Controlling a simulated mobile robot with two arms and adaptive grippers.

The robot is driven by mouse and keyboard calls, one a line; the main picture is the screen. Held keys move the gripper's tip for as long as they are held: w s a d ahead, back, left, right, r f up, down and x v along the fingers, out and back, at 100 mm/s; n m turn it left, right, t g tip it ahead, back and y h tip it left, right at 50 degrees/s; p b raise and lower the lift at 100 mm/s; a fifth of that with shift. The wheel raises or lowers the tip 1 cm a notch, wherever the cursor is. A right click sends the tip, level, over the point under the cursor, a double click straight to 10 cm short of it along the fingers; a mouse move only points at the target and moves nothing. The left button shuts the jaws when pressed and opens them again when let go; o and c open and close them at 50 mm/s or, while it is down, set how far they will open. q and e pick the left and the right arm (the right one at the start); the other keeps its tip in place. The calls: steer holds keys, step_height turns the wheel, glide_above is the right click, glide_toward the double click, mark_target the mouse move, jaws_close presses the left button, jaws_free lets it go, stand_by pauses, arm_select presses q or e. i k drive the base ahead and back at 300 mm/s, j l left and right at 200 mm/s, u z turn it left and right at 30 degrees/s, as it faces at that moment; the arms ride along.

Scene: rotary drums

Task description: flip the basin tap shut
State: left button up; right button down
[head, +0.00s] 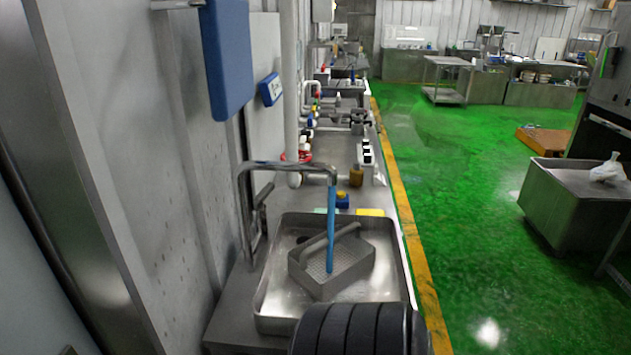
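The metal basin (268,293) is set in the counter at the lower middle of the head view. The basin tap (285,166) rises at its left edge, and its pipe bends right over the basin. A blue stream of water (331,230) falls from the spout. A dark lever-like part (263,194) stands beside the upright pipe; its exact position is hard to tell. A metal basket (318,284) with a raised handle sits in the basin under the stream. Neither of my grippers shows.
A dark ribbed round form (350,330) covers the basin's near edge; I cannot tell what it is. A blue box (227,60) hangs on the wall at the left. Bottles and fittings line the counter beyond. The green floor (460,220) at the right is open, with a metal cart (565,212).

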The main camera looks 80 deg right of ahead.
mark_target(258, 200)
steer(key=z, duration=2.05)
steer(key=i+l+u, duration=0.15)
steer(key=l+u, duration=0.8)
steer(key=i+l, duration=0.05)
